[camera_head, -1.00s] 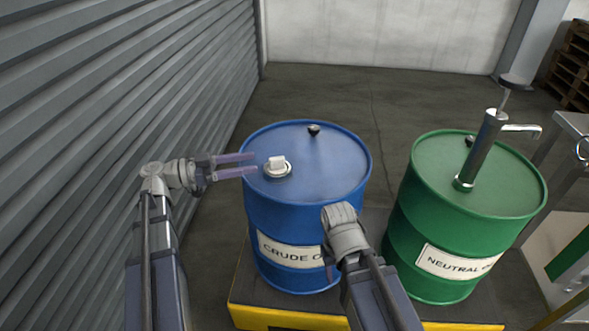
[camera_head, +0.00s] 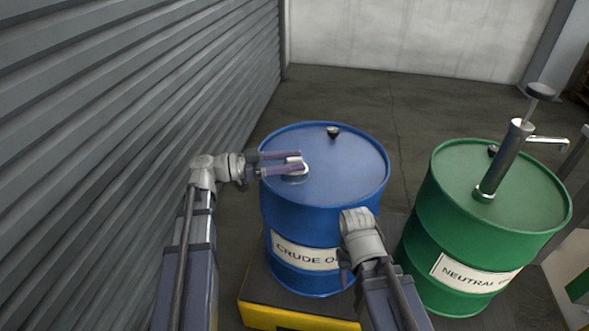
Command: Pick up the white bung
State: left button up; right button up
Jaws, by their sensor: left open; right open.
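The white bung (camera_head: 297,165) sits on the top of the blue drum (camera_head: 340,165) labelled CRUDE OIL, near the left of its lid. My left gripper (camera_head: 299,163) is open over the left part of the lid, its two fingers pointing right. Its fingertips are at the bung, one on the far side and one on the near side in the picture. The fingers hide part of the bung, and I cannot tell whether they touch it. My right gripper (camera_head: 344,268) hangs in front of the blue drum, pointing down, with its fingers mostly hidden.
A small black cap (camera_head: 333,131) is at the back of the blue lid. A green drum (camera_head: 460,230) with a metal hand pump (camera_head: 505,160) stands to the right. A grey shutter wall (camera_head: 130,100) is close on the left.

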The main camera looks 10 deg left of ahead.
pick_arm(q)
jog(key=shift+w+d, duration=0.15)
jog(key=shift+d, duration=0.25)
grip_shut()
dwell(0.4)
